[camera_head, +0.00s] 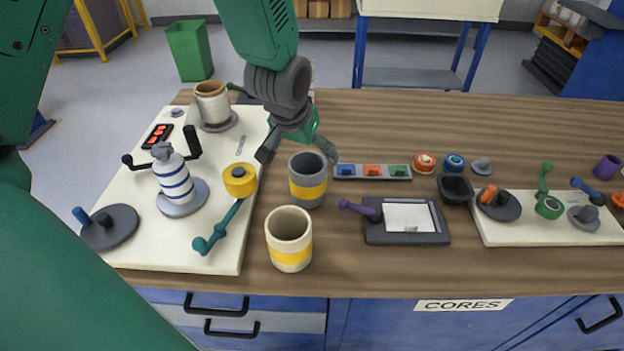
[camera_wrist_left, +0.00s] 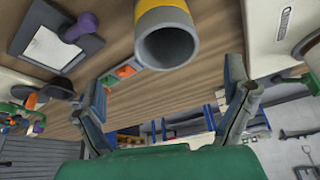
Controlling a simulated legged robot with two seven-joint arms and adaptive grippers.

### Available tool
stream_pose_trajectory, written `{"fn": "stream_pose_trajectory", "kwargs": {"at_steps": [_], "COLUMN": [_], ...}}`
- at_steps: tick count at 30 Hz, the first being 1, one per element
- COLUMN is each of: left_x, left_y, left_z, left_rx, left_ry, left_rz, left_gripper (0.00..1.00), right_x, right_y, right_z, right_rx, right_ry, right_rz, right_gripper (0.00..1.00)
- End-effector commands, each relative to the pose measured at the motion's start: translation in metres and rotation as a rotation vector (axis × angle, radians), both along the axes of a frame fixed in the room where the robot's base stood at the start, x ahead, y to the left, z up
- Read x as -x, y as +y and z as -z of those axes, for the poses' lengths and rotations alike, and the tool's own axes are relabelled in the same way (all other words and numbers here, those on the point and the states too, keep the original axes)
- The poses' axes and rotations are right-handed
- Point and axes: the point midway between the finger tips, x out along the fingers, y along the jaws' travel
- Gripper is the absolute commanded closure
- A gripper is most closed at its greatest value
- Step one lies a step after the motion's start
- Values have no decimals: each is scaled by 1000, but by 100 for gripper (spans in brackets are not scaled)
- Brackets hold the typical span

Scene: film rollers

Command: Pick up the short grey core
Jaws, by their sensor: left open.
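The short grey core (camera_head: 307,190) is an open grey cylinder with a yellow band, standing upright on the wooden table. A cream core (camera_head: 289,243) with a yellow band stands just in front of it. My left gripper (camera_head: 297,157) is open and empty behind the grey core, its fingers spread to either side of the core's rim. In the left wrist view the grey core (camera_wrist_left: 168,43) shows its open end, beyond and between the spread fingers (camera_wrist_left: 164,75). No contact between fingers and core is visible. My right gripper is out of view.
A white board (camera_head: 130,220) at left carries a striped roller (camera_head: 174,183) and a yellow roll (camera_head: 240,180). A tray of coloured blocks (camera_head: 345,171) lies close right of the grey core. A dark tablet (camera_head: 376,234) lies front right. Bare table extends behind.

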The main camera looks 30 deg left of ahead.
Motion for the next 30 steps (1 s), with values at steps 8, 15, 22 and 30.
{"fn": "stream_pose_trajectory", "kwargs": {"at_steps": [8,15,22,30], "left_x": [-11,-22,-30,-30], "left_y": [11,2,0,7], "left_z": [32,59,76,78], "left_rx": [12,5,1,8], "left_ry": [1,3,-1,0], "left_rz": [-4,-2,-2,-3], "left_gripper": [6,6,6,27], "right_x": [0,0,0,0], "right_y": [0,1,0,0], "right_z": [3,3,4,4], "right_rx": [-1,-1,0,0], "right_ry": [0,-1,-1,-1], "right_rz": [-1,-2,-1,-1], "right_gripper": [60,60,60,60]}}
